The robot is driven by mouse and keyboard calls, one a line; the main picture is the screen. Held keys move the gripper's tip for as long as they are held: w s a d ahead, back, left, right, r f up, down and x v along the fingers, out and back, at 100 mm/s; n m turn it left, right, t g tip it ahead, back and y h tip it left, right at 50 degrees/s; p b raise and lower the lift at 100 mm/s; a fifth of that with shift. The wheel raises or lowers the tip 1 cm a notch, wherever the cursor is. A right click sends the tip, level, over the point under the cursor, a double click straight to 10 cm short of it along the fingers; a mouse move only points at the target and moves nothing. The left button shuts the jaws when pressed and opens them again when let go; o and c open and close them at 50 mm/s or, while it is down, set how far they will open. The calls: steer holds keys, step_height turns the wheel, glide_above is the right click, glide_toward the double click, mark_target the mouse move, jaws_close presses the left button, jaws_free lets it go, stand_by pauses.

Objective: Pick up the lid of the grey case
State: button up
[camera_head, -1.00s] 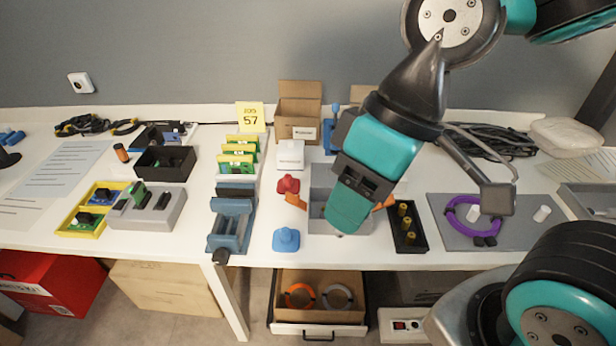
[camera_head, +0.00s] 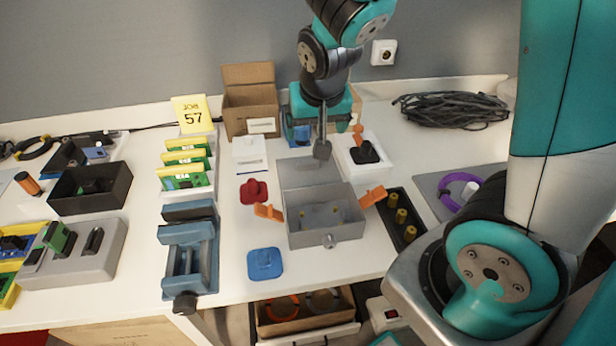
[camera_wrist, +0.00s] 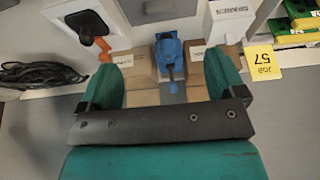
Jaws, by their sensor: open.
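The grey case (camera_head: 321,230) stands open on the white bench, with orange latches (camera_head: 268,212) spread out at both sides. A flat grey panel (camera_head: 296,170) shows at the case's back edge; I cannot tell whether it is the lid or a case wall. My gripper (camera_head: 320,112) is behind the case, above the back of the bench. In the wrist view my gripper (camera_wrist: 161,65) is open and empty. A blue tool (camera_wrist: 170,52) shows between its fingers, beyond them. My arm partly hides the blue tool in the head view.
A cardboard box (camera_head: 250,108) stands behind left, near a white box (camera_head: 250,152). A white block with an orange-topped lever (camera_head: 364,150) is at right of my gripper. A black tray (camera_head: 402,222) lies right of the case, a blue vise (camera_head: 188,255) to its left.

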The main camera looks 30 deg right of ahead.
steer(key=b, duration=0.1)
glide_above(308, 162)
steer(key=s+a, duration=0.1)
steer(key=s, duration=0.2)
step_height(308, 162, down, 10)
steer(key=shift+f, duration=0.25)
steer(key=shift+w+x, duration=0.15)
steer(key=shift+x, duration=1.3)
steer(key=shift+w+x, duration=0.2)
steer(key=shift+x, duration=1.2)
steer(key=shift+r, duration=0.2)
steer(key=c, duration=1.1)
step_height(308, 162, up, 20)
steer(key=shift+p, duration=0.9)
